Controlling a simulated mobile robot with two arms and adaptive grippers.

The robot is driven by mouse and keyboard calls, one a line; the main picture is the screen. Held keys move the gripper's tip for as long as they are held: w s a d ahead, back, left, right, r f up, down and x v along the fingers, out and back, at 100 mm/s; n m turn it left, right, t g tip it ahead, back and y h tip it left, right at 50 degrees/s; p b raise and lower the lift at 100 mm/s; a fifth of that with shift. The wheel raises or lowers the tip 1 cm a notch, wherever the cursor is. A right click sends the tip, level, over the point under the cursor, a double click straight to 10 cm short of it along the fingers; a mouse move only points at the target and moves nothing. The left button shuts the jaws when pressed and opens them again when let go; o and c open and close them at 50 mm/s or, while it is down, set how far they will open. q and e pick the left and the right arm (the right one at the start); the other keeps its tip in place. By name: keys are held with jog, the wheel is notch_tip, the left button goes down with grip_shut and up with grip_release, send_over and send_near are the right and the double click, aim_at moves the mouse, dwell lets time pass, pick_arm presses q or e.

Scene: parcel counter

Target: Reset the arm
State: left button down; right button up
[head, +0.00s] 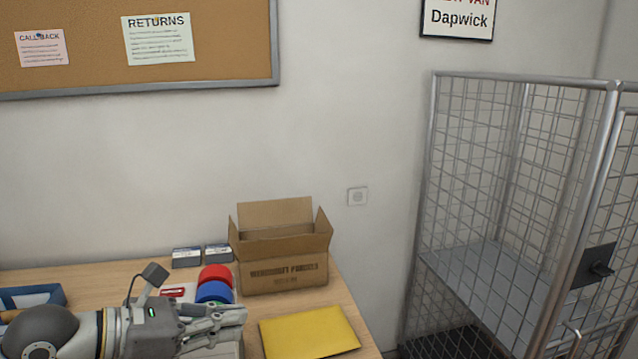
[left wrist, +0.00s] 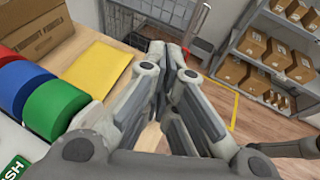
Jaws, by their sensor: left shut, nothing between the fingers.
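My left gripper (head: 236,314) reaches in from the lower left of the head view, over the front of the wooden counter (head: 100,275). Its fingers are together and nothing is between them. In the left wrist view the same gripper (left wrist: 178,60) points away from the camera, with the closed fingers past the counter's edge or above it; I cannot tell which. My right gripper is not in either view.
An open cardboard box (head: 284,274), a yellow envelope (head: 308,332), a red roll (head: 215,274) and a blue roll (head: 213,291) are near my left gripper. A green roll (left wrist: 62,107) shows in the wrist view. A wire cage (head: 520,200) stands right of the counter.

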pick_arm(q)
notch_tip(320, 180, up, 8)
jog(key=s+d+r+n+t+h, duration=0.1)
jog(key=d+n+t+h, duration=0.1)
jog(key=n+t+h, duration=0.8)
jog(key=w+a+f+n+y, duration=0.1)
jog(key=a+f+n+y, duration=0.7)
jog(key=n+y, duration=0.55)
jog(key=w+a+f+n+y, duration=0.1)
jog(key=a+f+n+y, duration=0.5)
jog(key=f+n+y, duration=0.75)
jog(key=s+f+n+g+h, duration=0.3)
jog(key=s+f+n+g, duration=0.3)
jog(key=s+f+g, duration=0.4)
jog(key=s+d+f+n+g+h, duration=0.25)
jog(key=s+d+f+g, duration=0.2)
jog(key=s+f, duration=0.7)
notch_tip(320, 180, down, 24)
jog(key=s+g, duration=0.1)
jog(key=s, duration=0.1)
jog(key=s+a+f+g+b, duration=0.1)
jog(key=s+a+f, duration=0.1)
jog(key=s+f, duration=1.5)
jog(key=shift+s+a+f+m, duration=0.15)
jog(key=shift+a+f+m, duration=0.1)
jog(key=shift+f+m, duration=0.1)
